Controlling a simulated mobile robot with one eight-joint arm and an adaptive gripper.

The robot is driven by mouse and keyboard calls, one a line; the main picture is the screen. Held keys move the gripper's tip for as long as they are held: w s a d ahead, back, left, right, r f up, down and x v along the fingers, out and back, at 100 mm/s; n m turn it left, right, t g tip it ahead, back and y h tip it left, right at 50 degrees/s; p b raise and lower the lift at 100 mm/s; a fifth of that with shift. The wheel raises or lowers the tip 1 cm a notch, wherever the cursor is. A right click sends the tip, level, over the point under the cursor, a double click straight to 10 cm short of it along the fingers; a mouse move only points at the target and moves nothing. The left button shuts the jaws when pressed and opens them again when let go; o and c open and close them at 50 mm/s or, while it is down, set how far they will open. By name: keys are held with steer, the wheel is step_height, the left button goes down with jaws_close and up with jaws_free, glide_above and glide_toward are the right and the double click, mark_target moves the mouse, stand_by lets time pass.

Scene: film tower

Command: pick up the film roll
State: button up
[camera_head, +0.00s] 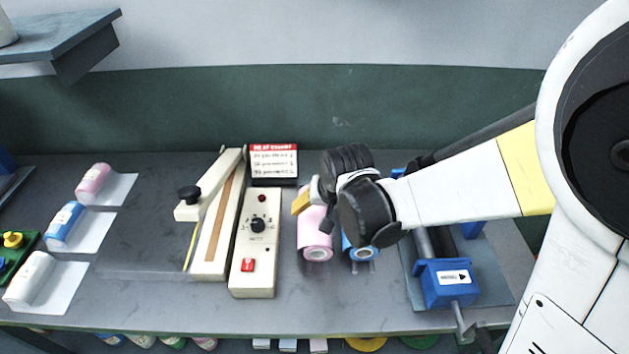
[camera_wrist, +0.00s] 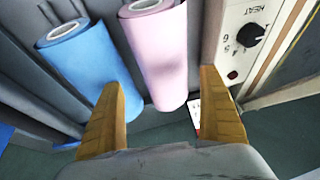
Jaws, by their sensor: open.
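A pink film roll (camera_head: 314,228) lies on the bench with one round end facing the front edge. A blue film roll (camera_head: 361,253) lies just right of it, mostly hidden by my wrist. In the wrist view the pink roll (camera_wrist: 157,58) shows between the yellow fingers, and the blue roll (camera_wrist: 82,58) reaches behind the left finger. My gripper (camera_wrist: 160,82) is open and empty, with its fingers spread to either side of the pink roll. In the head view my gripper (camera_head: 303,200) is over the far end of the pink roll; contact cannot be told.
A white heat control box (camera_head: 258,225) and a sealer (camera_head: 212,220) with a raised arm stand left of the rolls. A blue clamp device (camera_head: 447,285) stands right. A sign (camera_head: 274,163) is behind. Pink (camera_head: 93,184), blue (camera_head: 65,224) and white (camera_head: 30,277) rolls lie far left.

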steer(key=b+x, duration=0.3)
steer(key=x, duration=0.4)
steer(key=shift+f, duration=0.3)
steer(key=shift+r, duration=0.1)
steer(key=shift+c, duration=0.3)
steer(key=c, duration=1.5)
steer(key=shift+o, duration=0.2)
steer(key=shift+r, duration=0.1)
